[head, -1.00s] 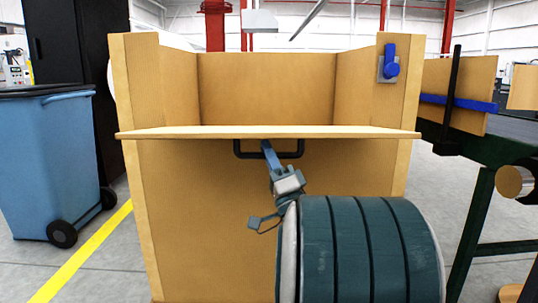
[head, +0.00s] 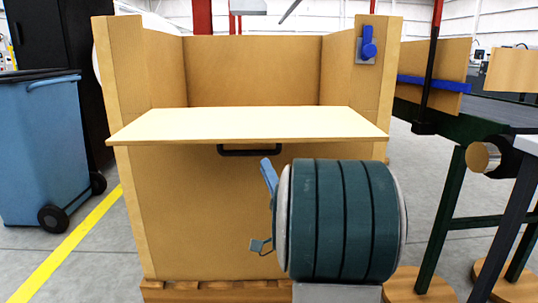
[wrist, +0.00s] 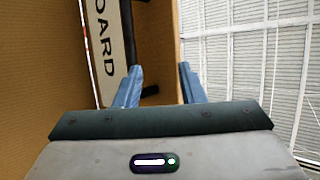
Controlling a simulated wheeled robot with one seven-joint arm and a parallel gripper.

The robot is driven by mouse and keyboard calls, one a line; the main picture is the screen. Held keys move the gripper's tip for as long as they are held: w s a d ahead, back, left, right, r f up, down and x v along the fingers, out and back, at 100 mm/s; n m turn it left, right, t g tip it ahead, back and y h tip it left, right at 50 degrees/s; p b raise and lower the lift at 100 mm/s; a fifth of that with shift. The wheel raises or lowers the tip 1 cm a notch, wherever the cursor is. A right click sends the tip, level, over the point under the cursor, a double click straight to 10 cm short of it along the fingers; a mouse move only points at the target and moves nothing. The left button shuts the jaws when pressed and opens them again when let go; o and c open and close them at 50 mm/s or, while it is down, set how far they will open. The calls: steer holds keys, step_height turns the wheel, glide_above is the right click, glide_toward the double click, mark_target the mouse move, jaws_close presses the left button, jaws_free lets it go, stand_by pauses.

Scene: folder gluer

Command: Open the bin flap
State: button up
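The bin flap (head: 245,123) is a pale wooden panel standing out roughly level from the front of the wooden bin (head: 185,225), with its top face showing. A black handle (head: 249,152) hangs under its front edge. My gripper (head: 267,170) is just below and right of the handle, apart from it in the head view; my teal arm link hides part of it. In the wrist view, my gripper (wrist: 160,67) has its two blue fingers apart with nothing held between them. A white label reading "OARD" (wrist: 105,45) and a black bar (wrist: 128,30), apparently the handle, lie beyond the left finger.
A blue wheeled bin (head: 45,140) stands at the left by a yellow floor line (head: 70,240). A blue latch (head: 368,45) is on the bin's right post. A green-framed conveyor (head: 470,108) stands at the right. The bin rests on a wooden pallet (head: 210,291).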

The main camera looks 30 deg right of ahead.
steer(key=shift+v, duration=1.4)
